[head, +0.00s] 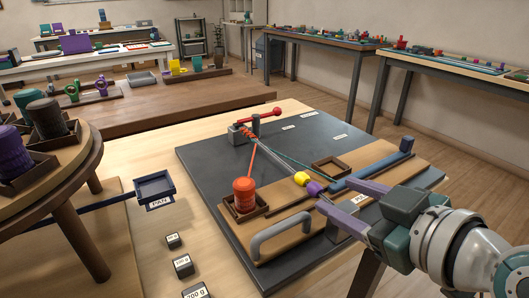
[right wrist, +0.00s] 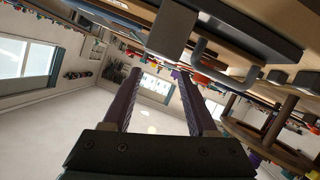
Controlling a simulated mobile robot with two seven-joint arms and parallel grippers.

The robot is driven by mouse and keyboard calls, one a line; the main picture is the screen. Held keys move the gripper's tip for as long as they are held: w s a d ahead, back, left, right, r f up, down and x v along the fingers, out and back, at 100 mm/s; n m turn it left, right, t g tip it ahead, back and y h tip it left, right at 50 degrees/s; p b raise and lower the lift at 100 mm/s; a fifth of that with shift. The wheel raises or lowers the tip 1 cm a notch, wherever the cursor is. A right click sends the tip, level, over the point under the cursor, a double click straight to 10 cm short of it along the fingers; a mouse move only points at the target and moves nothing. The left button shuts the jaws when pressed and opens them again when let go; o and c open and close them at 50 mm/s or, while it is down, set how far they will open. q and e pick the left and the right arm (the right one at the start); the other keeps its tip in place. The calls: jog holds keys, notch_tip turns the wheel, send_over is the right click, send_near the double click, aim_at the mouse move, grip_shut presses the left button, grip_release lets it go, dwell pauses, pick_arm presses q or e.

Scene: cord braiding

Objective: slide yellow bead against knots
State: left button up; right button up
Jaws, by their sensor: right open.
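The yellow bead (head: 301,178) is at the middle of the dark board, beside a small purple piece (head: 314,188). A knotted red-orange braid (head: 250,131) lies by the post at the far end of the board. Whether a cord passes through the bead is too small to tell. My right gripper (head: 332,193) is open, its purple fingertips just right of the bead and apart from it. Its spread fingers also show in the right wrist view (right wrist: 152,90). My left gripper is out of view.
A grey handle (head: 280,228) stands at the board's near edge. A blue bar (head: 370,171) and a small wooden tray (head: 330,166) lie near the gripper. A blue pan (head: 154,187) and several weights are left of the board. The board's far right is largely clear.

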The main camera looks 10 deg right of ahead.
aim_at(313, 184)
jog(key=b+x, duration=0.2)
jog(key=x, duration=0.5)
jog(key=shift+f, duration=0.1)
jog(key=shift+w+a+f, duration=0.1)
jog(key=shift+w+a, duration=0.05)
jog(key=shift+w, duration=0.35)
grip_shut()
dwell(0.8)
